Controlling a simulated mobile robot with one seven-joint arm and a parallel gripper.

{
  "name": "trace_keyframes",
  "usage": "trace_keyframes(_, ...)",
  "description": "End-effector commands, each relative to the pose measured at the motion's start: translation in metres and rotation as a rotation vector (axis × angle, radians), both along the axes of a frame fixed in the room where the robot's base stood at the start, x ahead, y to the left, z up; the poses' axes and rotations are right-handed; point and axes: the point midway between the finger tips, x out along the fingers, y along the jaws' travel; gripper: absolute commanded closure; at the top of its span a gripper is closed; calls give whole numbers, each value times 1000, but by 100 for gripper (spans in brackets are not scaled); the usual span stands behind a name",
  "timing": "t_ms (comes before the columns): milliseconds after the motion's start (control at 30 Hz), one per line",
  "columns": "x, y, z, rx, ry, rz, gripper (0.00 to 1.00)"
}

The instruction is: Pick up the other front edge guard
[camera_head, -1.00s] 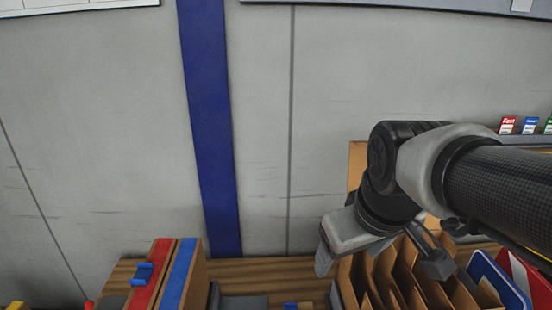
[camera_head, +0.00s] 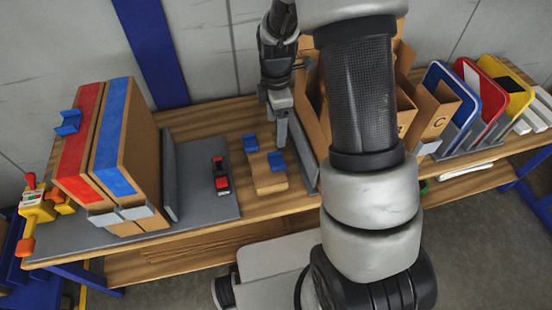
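Two small blue pieces, which may be the edge guards, sit on a small cardboard-coloured block: the farther blue piece (camera_head: 250,143) and the nearer blue piece (camera_head: 276,160). A similar blue piece (camera_head: 68,122) sits on the rear top edge of the red-striped box (camera_head: 82,145). The blue-striped box (camera_head: 122,150) stands upright beside it. Pale grey pieces (camera_head: 135,212) are at the lower front of the boxes. My gripper (camera_head: 280,125) points down just behind and right of the blue pieces, seen apart from them. Its finger gap is not clear.
A black and red tool (camera_head: 221,175) lies on the grey mat (camera_head: 200,205). A yellow and orange tape dispenser-like tool (camera_head: 38,208) is at far left. Cardboard dividers (camera_head: 435,112) and racked signs (camera_head: 455,92) stand right. My arm hides part of the bench.

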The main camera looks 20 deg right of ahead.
Motion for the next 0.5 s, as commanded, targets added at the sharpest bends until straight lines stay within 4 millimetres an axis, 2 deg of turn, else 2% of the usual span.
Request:
trace_keyframes(33, -1, 1, -16, -1, 5, 2, 30)
trace_keyframes(233, -1, 0, -59, -1, 4, 0, 30)
trace_keyframes(400, -1, 1, -82, -1, 2, 0, 30)
trace_keyframes(500, 0, 1, -86, 0, 0, 0, 30)
